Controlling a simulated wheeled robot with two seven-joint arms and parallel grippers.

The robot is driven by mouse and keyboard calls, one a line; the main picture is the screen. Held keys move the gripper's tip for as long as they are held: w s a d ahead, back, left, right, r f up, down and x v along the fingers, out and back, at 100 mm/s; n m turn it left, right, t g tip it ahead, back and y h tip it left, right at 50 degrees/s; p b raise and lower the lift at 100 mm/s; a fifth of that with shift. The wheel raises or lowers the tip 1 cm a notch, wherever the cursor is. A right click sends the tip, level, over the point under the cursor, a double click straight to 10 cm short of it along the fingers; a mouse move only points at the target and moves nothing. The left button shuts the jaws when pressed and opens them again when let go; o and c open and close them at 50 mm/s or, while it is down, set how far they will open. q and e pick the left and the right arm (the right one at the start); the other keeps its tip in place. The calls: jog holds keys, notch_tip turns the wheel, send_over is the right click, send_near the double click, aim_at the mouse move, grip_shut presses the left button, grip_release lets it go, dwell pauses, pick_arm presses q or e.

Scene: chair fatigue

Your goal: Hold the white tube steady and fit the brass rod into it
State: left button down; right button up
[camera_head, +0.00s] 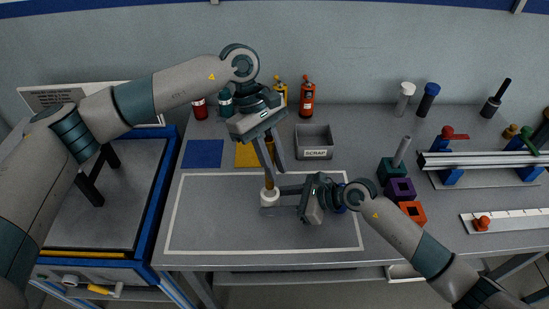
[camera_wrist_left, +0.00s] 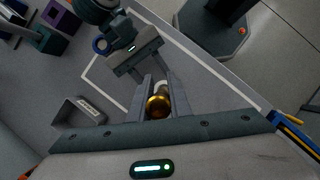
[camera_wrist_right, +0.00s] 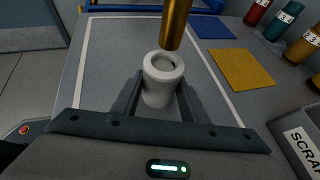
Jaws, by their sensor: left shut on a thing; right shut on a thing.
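The white tube (camera_head: 269,198) stands upright over the marked mat area, its open mouth up. My right gripper (camera_wrist_right: 158,100) is shut on it, one finger on each side, and it also shows in the head view (camera_head: 282,199). My left gripper (camera_head: 271,168) points down from above, shut on the brass rod (camera_head: 270,148). In the right wrist view the rod (camera_wrist_right: 176,22) hangs slightly tilted, its lower end by the far right side of the tube's mouth (camera_wrist_right: 164,62); I cannot tell if they touch. In the left wrist view the rod (camera_wrist_left: 158,103) hides most of the tube.
A grey scrap bin (camera_head: 314,142) stands behind and right. Blue (camera_head: 203,154) and yellow (camera_head: 246,155) squares lie behind the white outline. Several bottles line the back, including a red one (camera_head: 307,97). Coloured blocks (camera_head: 400,190) stand right. The outlined area's left is clear.

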aim_at(272, 185)
pick_arm(q)
jog(key=shift+f, duration=0.65)
jog(key=shift+f, duration=3.9)
dwell(0.5)
jog(key=c, duration=1.6)
grip_release()
jog(key=shift+o, duration=0.2)
jog(key=shift+s+f, duration=0.1)
jog(key=shift+a, duration=0.1)
jog(key=shift+r, duration=0.3)
jog(key=v, duration=1.2)
jog(key=shift+f, duration=0.1)
